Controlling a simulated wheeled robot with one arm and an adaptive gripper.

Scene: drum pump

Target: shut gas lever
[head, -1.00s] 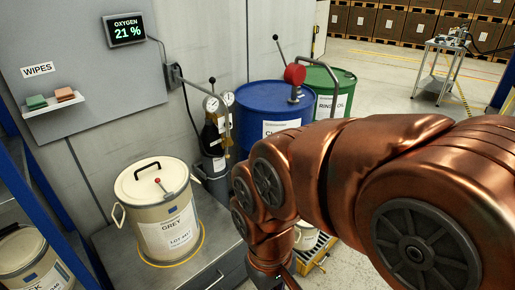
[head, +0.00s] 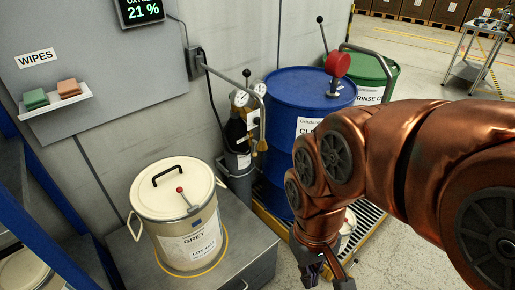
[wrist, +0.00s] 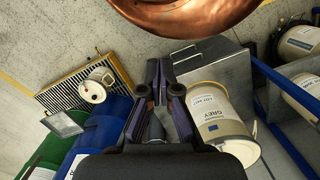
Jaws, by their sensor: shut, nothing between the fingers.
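A short upright lever with a black ball knob (head: 246,73) stands above the gauges at the wall in the head view; I take it to be the gas lever. Two round gauges (head: 241,98) and a dark gas bottle (head: 238,135) are below it, left of the blue drum. My gripper (head: 328,276) is at the bottom of the head view, right of the grey bench and well below the lever, not touching it. In the wrist view my gripper (wrist: 158,70) points away with its fingers close together and empty. I cannot make out the lever there.
A blue drum (head: 292,150) with a red pump head (head: 337,64) stands beside the bottle, a green drum (head: 374,75) behind. A cream GREY pail (head: 178,225) sits on a metal bench (head: 245,245). A wall box (head: 195,63) and bent pipe (head: 263,120) are near the lever.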

